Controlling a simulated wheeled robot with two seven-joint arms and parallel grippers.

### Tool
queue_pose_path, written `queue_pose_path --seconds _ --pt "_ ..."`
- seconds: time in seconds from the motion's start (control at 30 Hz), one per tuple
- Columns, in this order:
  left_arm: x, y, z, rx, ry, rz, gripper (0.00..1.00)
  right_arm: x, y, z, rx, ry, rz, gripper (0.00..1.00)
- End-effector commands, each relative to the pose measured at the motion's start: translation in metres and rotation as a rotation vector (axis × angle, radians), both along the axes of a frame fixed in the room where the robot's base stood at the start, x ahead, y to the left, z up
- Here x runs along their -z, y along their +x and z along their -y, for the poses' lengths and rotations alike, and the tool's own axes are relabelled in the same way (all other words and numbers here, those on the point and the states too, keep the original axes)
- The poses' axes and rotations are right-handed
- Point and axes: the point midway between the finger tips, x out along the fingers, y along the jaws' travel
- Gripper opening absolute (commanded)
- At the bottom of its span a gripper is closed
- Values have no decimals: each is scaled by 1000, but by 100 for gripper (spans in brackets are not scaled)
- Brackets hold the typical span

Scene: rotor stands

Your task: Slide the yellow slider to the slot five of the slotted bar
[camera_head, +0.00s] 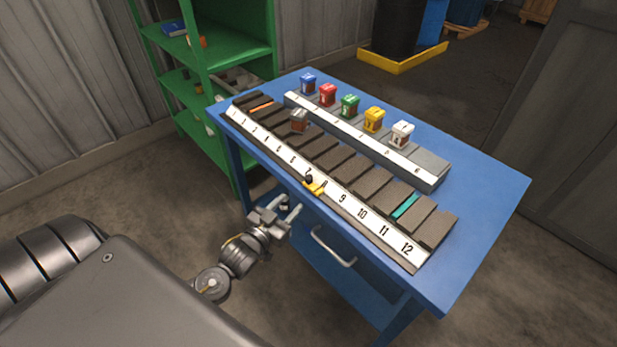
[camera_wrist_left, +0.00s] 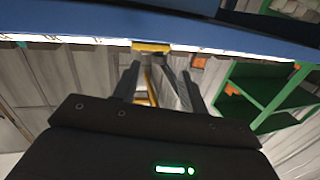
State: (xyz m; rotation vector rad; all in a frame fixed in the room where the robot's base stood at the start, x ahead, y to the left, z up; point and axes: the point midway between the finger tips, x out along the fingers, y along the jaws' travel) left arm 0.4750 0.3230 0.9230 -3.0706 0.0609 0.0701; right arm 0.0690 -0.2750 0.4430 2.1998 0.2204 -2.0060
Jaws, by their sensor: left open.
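The yellow slider (camera_head: 314,187) with a black knob sits on the front edge of the slotted bar (camera_head: 375,222), just left of the number 9, around slot eight. The bar carries numbers up to 12 on a white strip. My left gripper (camera_head: 290,212) is open and empty, in front of the table edge, a little left of and below the slider, apart from it. In the left wrist view the gripper's two fingers (camera_wrist_left: 160,80) point toward the bar, with the yellow slider (camera_wrist_left: 150,46) ahead between them. My right gripper is not in view.
The blue table (camera_head: 485,190) has a drawer handle (camera_head: 333,248) below its front edge, close to my left gripper. A second numbered rack (camera_head: 432,182) behind the bar holds several coloured blocks. A green shelf (camera_head: 240,50) stands behind left.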

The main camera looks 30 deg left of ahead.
Motion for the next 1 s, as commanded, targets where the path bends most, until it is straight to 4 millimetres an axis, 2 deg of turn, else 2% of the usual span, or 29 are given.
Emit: queue_pose_path --seconds 0.03,0.07,0.23,0.37,0.8,1.0 --pt "-14 0 3 0 -27 30 43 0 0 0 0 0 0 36" --pt "-19 0 3 -3 -42 43 43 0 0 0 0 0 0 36" --pt "-19 1 1 -9 -72 47 43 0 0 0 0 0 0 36" --pt "-21 10 1 -9 -72 48 43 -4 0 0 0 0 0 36" --pt "-21 87 3 -10 -70 46 43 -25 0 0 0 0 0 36" --pt "-19 105 4 -8 -70 45 43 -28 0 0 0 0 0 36"
